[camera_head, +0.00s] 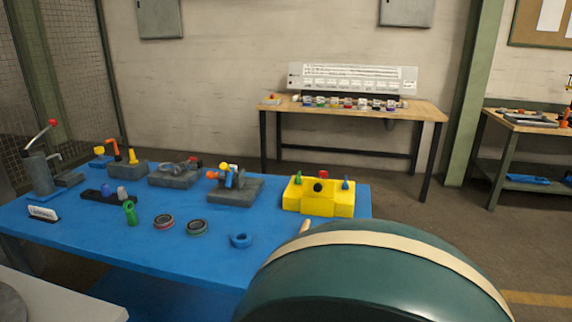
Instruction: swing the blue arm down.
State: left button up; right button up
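A grey fixture (233,192) stands on the blue table and carries small orange, yellow and red parts. A small blue part (238,178) shows among them, standing up from the block. It is too small to tell for sure that it is the blue arm, or how far it is tilted. Neither my left nor my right gripper is in view.
The blue table (110,243) also holds a yellow block (319,196), a blue ring (240,240), two dark rings and a green piece (130,212). A large dark green rounded shape with a cream band hides the table's near right.

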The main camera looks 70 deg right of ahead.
aim_at(224, 166)
jog(key=z, duration=1.75)
